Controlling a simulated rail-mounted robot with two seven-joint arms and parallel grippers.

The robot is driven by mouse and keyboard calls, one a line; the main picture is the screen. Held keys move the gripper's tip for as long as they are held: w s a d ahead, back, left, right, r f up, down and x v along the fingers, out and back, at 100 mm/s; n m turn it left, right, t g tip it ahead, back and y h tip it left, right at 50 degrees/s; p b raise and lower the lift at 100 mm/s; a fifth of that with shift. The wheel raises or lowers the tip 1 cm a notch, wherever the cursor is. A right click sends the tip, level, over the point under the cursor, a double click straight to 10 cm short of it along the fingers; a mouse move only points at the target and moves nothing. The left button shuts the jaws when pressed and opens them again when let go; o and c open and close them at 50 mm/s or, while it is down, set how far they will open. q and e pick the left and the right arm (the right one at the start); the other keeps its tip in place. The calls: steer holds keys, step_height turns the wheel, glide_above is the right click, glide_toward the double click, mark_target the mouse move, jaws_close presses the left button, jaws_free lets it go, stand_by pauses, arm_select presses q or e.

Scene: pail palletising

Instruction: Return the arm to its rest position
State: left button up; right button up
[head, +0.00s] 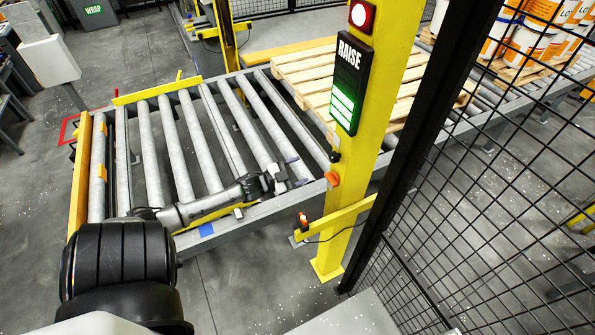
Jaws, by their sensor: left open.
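My left arm comes in from the lower left, with its dark shoulder close to the camera. Its grey forearm reaches right across the near edge of the roller conveyor (150,150). My left gripper (296,172) is at the conveyor's near right part, over the rollers close to the yellow post (385,110). Its fingers are apart and nothing shows between them. My right gripper is not in this view.
A wooden pallet (310,75) sits on the rollers behind the post. White-and-orange pails (525,45) stand on another pallet at the upper right. A black mesh fence (500,190) fills the right side. A lit "RAISE" panel (348,85) hangs on the post. The left rollers are empty.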

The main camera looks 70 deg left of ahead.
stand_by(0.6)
arm_select(q)
steer(key=s+a+f+n+g+y, duration=0.2)
steer(key=a+f+n+g+y, duration=0.15)
steer(key=f+g, duration=0.2)
steer(key=s+d+f+g, duration=0.1)
steer(key=s+d+g, duration=0.3)
steer(key=d+g, duration=0.3)
steer(key=s+d+r+h+p, duration=0.1)
steer(key=s+d+r+p, duration=0.1)
steer(key=d, duration=0.9)
steer(key=s+d+r+g+h+p, duration=0.1)
steer(key=s+d+r, duration=0.3)
steer(key=d, duration=0.7)
steer(key=s+d+r+g+h+p, duration=0.1)
steer(key=s+d+r+h+p, duration=0.2)
steer(key=d, duration=0.7)
steer(key=shift+s+d+p, duration=0.35)
steer(key=shift+s+d, duration=0.05)
steer(key=shift+s, duration=0.4)
